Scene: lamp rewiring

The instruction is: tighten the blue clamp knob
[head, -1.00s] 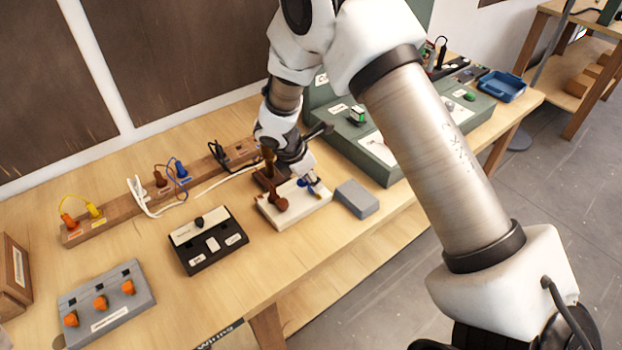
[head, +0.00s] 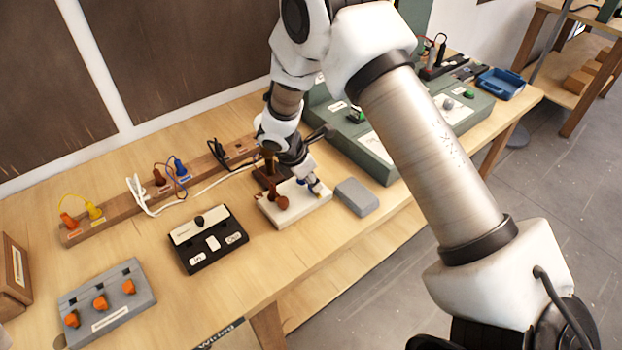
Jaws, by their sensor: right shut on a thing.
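A white terminal block (head: 278,216) with brown posts lies on the wooden bench. My right gripper (head: 314,188) points down at its right end and is shut on the blue clamp knob (head: 316,183). Only a small bit of blue shows between the fingers, so most of the knob is hidden. A brown knob (head: 281,203) stands on the block just left of the gripper. My left gripper is out of view.
A grey block (head: 357,196) sits close on the right. A black switch box (head: 208,239) is on the left, with a white cable (head: 215,184) and a wooden plug rail (head: 125,204) behind. A green case (head: 386,175) stands at the back right.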

